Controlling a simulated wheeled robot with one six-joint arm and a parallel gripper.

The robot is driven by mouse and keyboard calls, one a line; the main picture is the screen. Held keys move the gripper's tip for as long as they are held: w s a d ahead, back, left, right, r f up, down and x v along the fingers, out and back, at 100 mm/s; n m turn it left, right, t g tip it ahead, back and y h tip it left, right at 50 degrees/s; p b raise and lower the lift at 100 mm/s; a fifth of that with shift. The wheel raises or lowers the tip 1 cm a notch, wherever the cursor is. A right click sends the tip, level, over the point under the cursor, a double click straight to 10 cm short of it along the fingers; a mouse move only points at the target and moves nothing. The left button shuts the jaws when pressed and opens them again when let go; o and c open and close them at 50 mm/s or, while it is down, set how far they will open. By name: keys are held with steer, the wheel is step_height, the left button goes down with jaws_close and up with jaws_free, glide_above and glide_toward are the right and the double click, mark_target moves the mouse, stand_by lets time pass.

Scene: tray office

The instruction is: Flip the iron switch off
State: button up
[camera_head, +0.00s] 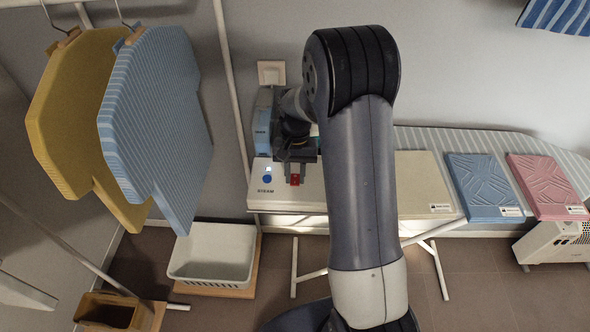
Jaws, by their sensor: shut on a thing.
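The iron's white base (312,186) sits at the left end of the ironing board. On its top are a round blue button (268,178) above the word STEAM and a small red switch (295,180). A blue iron (262,125) stands at the back left of the base, partly hidden by my gripper. My gripper (295,173) points down over the base, with its dark fingers at the red switch and shut on it. The fingers hide part of the switch, so which way it is set cannot be told.
A striped ironing board (475,140) runs right, carrying a beige panel (424,180), blue folded cloth (485,186) and pink folded cloth (546,184). A yellow garment (75,115) and striped blue garment (155,115) hang left. A white basket (213,256) stands below. A wall socket (271,72) is behind.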

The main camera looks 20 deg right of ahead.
mark_target(296, 174)
steer(key=shift+w+g, duration=0.1)
steer(key=shift+g, duration=0.2)
steer(key=o, duration=1)
steer(key=b+v, duration=0.1)
steer(key=v, duration=1)
steer(key=shift+f, duration=0.2)
steer(key=x, duration=1.1)
steer(key=shift+p, duration=0.4)
steer(key=shift+r+t+b, duration=0.1)
steer(key=shift+t+b, duration=0.4)
steer(key=shift+b, duration=0.05)
steer(key=shift+s, duration=0.2)
